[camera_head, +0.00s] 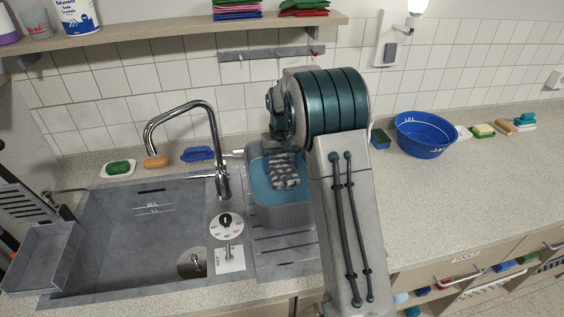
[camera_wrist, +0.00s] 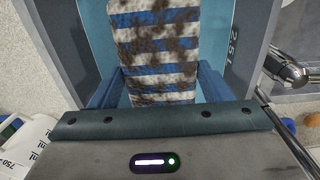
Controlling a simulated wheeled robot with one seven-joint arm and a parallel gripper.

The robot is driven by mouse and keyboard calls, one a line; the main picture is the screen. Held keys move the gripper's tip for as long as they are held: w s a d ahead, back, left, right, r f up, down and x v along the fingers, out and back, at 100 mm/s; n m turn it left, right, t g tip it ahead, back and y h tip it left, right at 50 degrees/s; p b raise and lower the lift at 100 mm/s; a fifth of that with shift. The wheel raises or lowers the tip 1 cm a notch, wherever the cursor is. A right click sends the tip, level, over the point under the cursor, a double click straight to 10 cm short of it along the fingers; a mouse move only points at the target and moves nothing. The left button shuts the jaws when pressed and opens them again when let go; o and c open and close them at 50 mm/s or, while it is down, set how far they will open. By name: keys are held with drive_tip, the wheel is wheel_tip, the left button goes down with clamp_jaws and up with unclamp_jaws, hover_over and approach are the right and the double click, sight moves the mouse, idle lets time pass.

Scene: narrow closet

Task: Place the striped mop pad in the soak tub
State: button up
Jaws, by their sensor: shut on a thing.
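The striped mop pad (camera_wrist: 155,45) is blue and white with dark brown stains. My gripper (camera_wrist: 162,90) is shut on it, with blue fingers at both sides of the pad in the wrist view. In the head view the pad (camera_head: 284,172) hangs below my gripper, over or inside the grey soak tub (camera_head: 282,215), which holds blue liquid. The tub stands on the ribbed drainboard right of the sink. I cannot tell whether the pad touches the liquid.
A grey sink (camera_head: 130,235) with a tall curved faucet (camera_head: 185,110) is just left of the tub. A blue basin (camera_head: 425,134) and several sponges stand on the right counter. A shelf (camera_head: 170,37) runs above. The right counter's front is clear.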

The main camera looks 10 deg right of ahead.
sight(282, 167)
drive_tip(key=o, duration=1)
drive_tip(key=shift+o, duration=0.2)
wheel_tip(282, 167, up, 7)
drive_tip(key=p, duration=0.4)
drive_tip(key=shift+p, duration=0.35)
